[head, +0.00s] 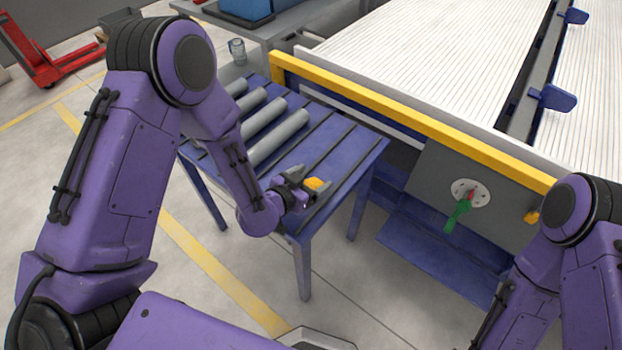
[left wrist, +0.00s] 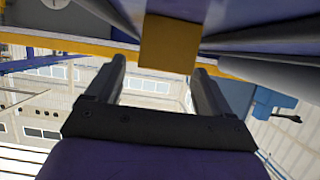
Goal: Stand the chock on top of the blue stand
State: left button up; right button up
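The chock is a small yellow-orange block (head: 318,185) at the near part of the blue stand (head: 345,158), a blue table with dark slats. I cannot tell whether it rests on the top. My left gripper (head: 308,186) is at the chock with its fingers apart. In the left wrist view the chock (left wrist: 167,44) shows just past the fingertips (left wrist: 160,66), with a gap to the left finger and its right edge near the right finger. My right gripper is out of view; only my right arm shows at the lower right.
Several grey pipes (head: 278,138) lie on the far left part of the blue stand. A yellow rail (head: 400,115) of a large ribbed machine runs behind it. Floor is open at the front left.

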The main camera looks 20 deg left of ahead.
pick_arm(q)
jog(key=b+v, duration=0.1)
jog(key=v, duration=0.6)
jog(key=shift+s+a+r, duration=0.1)
jog(key=shift+s+a, duration=0.05)
jog(key=shift+s, duration=0.15)
jog(key=s+p, duration=0.1)
jog(key=s+r+p, duration=0.1)
jog(key=p, duration=0.1)
jog(key=shift+a+r, duration=0.3)
jog(key=shift+r, duration=0.05)
jog(key=shift+s+a, duration=0.1)
jog(key=shift+s, duration=0.05)
jog(key=shift+s+f, duration=0.15)
jog(key=shift+f, duration=0.05)
jog(key=shift+f, duration=0.1)
